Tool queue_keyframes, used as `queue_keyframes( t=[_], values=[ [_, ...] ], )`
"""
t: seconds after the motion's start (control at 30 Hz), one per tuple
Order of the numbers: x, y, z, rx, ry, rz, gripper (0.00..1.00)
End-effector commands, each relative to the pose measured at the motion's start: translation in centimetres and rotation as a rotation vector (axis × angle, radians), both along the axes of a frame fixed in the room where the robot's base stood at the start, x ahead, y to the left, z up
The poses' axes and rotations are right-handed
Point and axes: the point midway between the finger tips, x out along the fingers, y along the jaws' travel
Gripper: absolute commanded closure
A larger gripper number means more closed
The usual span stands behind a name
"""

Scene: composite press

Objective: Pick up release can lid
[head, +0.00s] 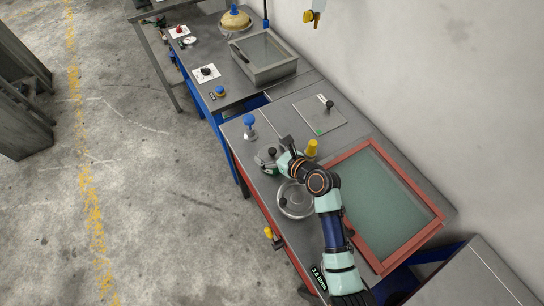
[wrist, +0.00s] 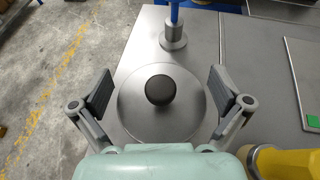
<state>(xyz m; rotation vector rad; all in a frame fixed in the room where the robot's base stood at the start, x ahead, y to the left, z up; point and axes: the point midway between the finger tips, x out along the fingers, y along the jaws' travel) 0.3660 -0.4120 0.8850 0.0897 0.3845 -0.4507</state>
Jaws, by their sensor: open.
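A round metal lid (wrist: 150,115) with a black ball knob (wrist: 160,90) lies on the grey bench, centred below my gripper in the wrist view. In the head view the lid (head: 262,161) is partly hidden by my gripper (head: 277,156). My gripper (wrist: 160,93) is open and empty. Its two fingers stand on the left and right of the knob, apart from it, over the lid's sides. The exact height above the lid is hard to tell. Whether this lid covers a can is not visible.
A blue-topped metal piece (head: 249,125) stands just beyond the lid. A yellow container (head: 311,148) stands to the right. A round glassy metal dish (head: 296,200) sits nearer, beside my arm. A red-framed panel (head: 390,205) fills the right side. A flat plate (head: 320,113) lies farther back.

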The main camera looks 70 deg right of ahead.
Motion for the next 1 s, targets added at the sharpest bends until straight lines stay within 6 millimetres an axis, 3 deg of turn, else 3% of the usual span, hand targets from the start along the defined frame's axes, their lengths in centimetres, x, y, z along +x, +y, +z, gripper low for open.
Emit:
queue_keyframes(
  t=[0.1,0.33,0.9,1.0],
  values=[
    [1.04,-0.5,-0.66,0.0,0.001,0.001,0.0],
    [1.14,-0.56,-0.52,0.0,0.001,0.0,0.02],
    [1.05,-0.45,-0.87,0.005,0.006,0.001,0.97],
    [1.02,-0.42,-0.98,0.006,0.008,0.001,1.0]
  ],
)
